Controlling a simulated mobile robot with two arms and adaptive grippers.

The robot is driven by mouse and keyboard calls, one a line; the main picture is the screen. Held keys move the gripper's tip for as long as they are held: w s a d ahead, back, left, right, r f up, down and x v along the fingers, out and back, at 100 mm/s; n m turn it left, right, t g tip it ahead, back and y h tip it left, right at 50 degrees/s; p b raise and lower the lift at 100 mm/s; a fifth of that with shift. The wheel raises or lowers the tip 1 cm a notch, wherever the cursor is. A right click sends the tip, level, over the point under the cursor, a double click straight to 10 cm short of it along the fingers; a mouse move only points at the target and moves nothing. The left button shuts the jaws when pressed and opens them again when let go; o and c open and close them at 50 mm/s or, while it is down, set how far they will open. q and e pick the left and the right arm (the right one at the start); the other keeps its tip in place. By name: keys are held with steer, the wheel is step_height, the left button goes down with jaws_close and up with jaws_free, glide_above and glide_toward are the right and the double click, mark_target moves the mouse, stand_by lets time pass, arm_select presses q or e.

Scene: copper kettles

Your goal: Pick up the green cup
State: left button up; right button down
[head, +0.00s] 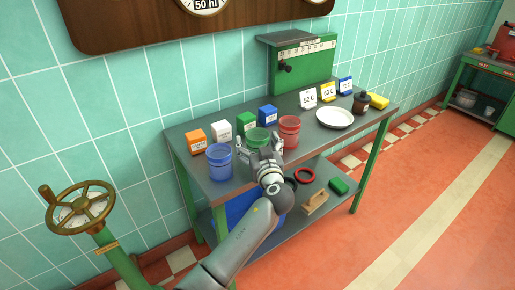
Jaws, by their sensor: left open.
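The green cup (258,136) stands on the grey table, between a blue cup (219,162) and a red cup (289,132). My left gripper (260,149) is open at the near side of the green cup, with a finger toward each side of it. The gripper and wrist hide the lower part of the cup, and I cannot tell if the fingers touch it. My right gripper is not in view.
Several small boxes, orange (196,140), white, green and blue (268,115), stand behind the cups. A brass valve wheel (81,207) stands at the left.

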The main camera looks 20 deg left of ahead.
arm_select(q)
steer(key=c, duration=1)
steer(key=shift+c, duration=0.6)
steer(key=shift+r, duration=0.15)
